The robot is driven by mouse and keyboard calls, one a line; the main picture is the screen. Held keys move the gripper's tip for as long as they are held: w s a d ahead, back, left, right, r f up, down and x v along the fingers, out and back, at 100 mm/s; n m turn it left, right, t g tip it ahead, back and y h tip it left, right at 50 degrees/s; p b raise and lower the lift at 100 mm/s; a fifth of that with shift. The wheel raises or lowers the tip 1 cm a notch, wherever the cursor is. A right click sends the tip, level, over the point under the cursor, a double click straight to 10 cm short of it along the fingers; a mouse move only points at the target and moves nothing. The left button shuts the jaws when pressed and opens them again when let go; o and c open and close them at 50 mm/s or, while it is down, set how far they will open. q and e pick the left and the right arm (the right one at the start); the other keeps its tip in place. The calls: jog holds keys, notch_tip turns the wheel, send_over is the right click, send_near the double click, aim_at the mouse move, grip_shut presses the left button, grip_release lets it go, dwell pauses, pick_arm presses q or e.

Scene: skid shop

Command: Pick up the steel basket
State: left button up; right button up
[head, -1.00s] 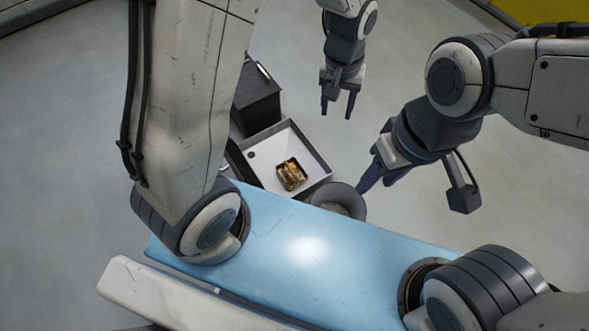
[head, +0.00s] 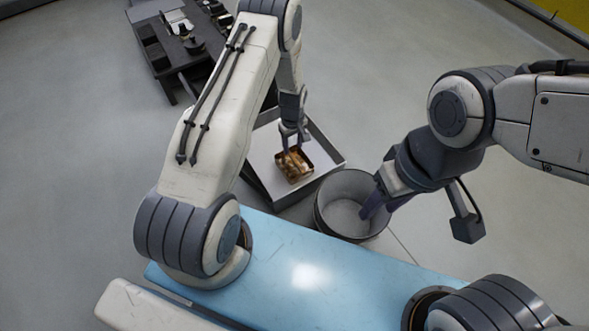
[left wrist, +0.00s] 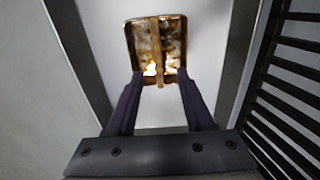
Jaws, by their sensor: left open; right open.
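The steel basket (head: 294,170) is a small brownish, brassy-looking open box with a bar across its middle. It sits in a pale, grey-rimmed tray (head: 335,152) in the head view. In the left wrist view the basket (left wrist: 142,40) is at the top centre, its bar pointing toward me. My left gripper (head: 293,145) is open just above the basket; its fingertips lie to either side of the bar line, and I cannot tell whether they touch. My right gripper (head: 369,208) appears at the round grey bin's mouth, away from the basket.
The round grey bin (head: 333,225) stands right beside the tray. A dark table (head: 165,75) with several items is at the upper left. A dark slatted rack (left wrist: 285,85) is at the right in the left wrist view. Open floor lies at the right.

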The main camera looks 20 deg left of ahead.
aim_at(294, 159)
pick_arm(q)
notch_tip(294, 159, down, 5)
jog(key=shift+r+b, duration=0.2)
jog(key=shift+b, duration=1)
notch_tip(294, 159, down, 5)
jog(key=b, duration=0.4)
jog(key=shift+w+d+b, duration=0.1)
jog(key=shift+d+b, duration=0.05)
jog(key=shift+b, duration=0.15)
jog(key=shift+r, duration=0.1)
grip_shut()
